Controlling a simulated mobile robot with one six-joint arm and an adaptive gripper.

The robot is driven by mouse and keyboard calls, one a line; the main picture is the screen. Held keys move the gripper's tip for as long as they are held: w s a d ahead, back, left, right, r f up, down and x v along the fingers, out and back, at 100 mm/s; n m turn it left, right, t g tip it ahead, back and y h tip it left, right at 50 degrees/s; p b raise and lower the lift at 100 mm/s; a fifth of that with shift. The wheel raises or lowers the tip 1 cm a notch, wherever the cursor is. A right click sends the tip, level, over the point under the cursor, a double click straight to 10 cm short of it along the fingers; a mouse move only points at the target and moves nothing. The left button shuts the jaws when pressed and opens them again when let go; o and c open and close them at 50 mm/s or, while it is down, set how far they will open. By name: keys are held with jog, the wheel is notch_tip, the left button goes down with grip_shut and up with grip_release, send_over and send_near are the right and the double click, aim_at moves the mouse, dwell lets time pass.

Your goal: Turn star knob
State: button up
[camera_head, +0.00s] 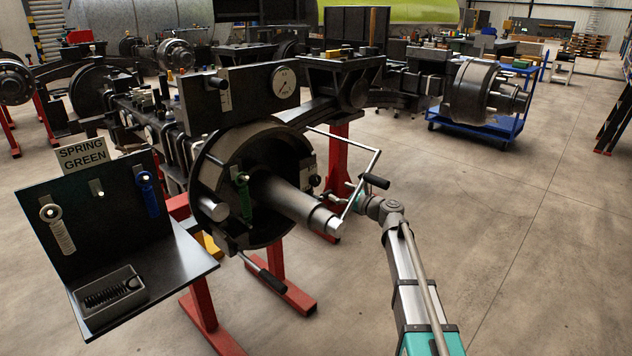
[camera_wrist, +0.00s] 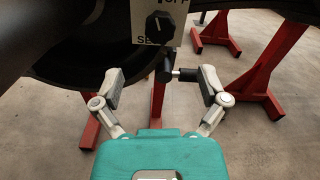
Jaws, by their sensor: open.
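A black knob (camera_wrist: 159,27) sits on a pale plate (camera_wrist: 140,28) at the top of the wrist view. Parts of the lettering "OFF" and "SE" show, cut off or covered. The same plate seems to show in the head view (camera_head: 308,170), with a dark knob (camera_head: 314,181) on the hub's right side. A dark handle-like piece (camera_wrist: 187,75) shows between the fingers, nearer the right one. In the head view the spindle end partly hides my gripper.
The thick spindle (camera_head: 295,203) juts toward my arm. A bent silver crank with a black grip (camera_head: 375,181) is close to my wrist. Red stands (camera_head: 337,175) hold the axle.

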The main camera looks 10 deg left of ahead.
aim_at(318, 180)
jog(key=x, duration=1)
jog(key=shift+w+a, duration=0.2)
jog(key=c, duration=1.1)
jog(key=shift+c, duration=0.2)
